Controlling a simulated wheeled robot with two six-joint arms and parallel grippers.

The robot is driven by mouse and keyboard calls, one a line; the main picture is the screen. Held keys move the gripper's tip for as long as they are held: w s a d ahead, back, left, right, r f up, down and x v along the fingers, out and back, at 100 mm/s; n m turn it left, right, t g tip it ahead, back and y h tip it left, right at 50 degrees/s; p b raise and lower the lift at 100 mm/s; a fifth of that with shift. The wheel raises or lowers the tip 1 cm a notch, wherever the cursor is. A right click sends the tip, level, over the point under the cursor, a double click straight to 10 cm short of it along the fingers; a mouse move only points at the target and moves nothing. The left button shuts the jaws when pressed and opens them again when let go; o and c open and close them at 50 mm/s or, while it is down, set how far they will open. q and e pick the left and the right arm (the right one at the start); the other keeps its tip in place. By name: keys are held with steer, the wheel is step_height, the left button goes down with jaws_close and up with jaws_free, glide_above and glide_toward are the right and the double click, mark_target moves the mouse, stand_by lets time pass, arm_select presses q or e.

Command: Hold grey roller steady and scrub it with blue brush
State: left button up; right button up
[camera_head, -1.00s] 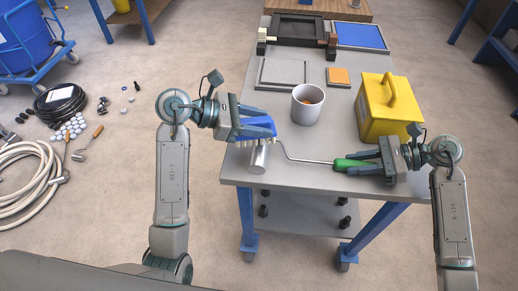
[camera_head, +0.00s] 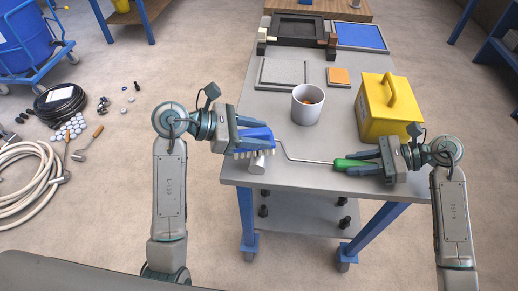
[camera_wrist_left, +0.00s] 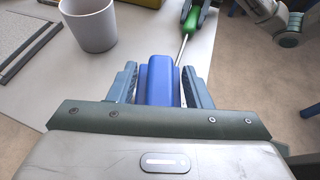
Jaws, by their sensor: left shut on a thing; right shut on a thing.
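My left gripper (camera_head: 252,134) is shut on the blue brush (camera_head: 257,133), whose pale bristles point down. In the left wrist view the brush's blue back (camera_wrist_left: 160,82) sits between the two fingers. The grey roller (camera_head: 257,163) lies under the brush near the table's left front edge, and the brush hides part of it. The bristles look to be at the roller, but contact is hard to tell. A thin metal rod joins the roller to a green handle (camera_head: 350,164). My right gripper (camera_head: 362,161) is shut on this handle.
A white cup (camera_head: 307,104) stands behind the rod, and a yellow container (camera_head: 385,108) stands behind my right gripper. A grey frame (camera_head: 281,73), an orange block (camera_head: 338,77) and a black tray (camera_head: 297,29) lie further back. The table's front edge (camera_head: 310,186) is close.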

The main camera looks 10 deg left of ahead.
arm_select(q)
steer(key=shift+s, duration=0.2)
steer(key=shift+s, duration=1.45)
steer(key=shift+w, duration=0.1)
steer(key=shift+w+f, duration=0.15)
steer(key=shift+w, duration=1.25)
steer(key=shift+w, duration=0.1)
steer(key=shift+w, duration=1.4)
steer(key=shift+r, duration=1.25)
